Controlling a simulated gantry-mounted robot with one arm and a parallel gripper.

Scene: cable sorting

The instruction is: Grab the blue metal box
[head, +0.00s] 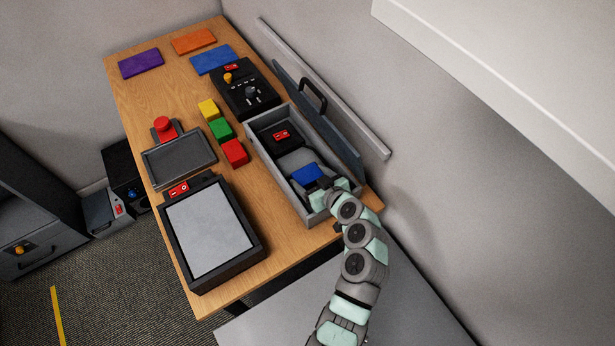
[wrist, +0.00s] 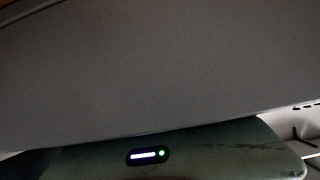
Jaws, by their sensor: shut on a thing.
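The blue box (head: 306,174) is a small blue block inside the open grey case (head: 257,151), toward its near end. My gripper (head: 321,185) reaches into this end of the case from the lower right and is shut on the blue box. The fingertips are mostly hidden behind my wrist, and the near side of the box is covered. In the wrist view a dark grey surface fills most of the picture, and neither the box nor the fingers can be made out there.
The case's raised lid (head: 335,137) with a black handle stands along its right side. A black device (head: 282,138) with a red label lies in the case. Red (head: 235,152), green (head: 221,128) and yellow (head: 208,109) blocks stand left of it. A framed grey panel (head: 209,235) is at the front left.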

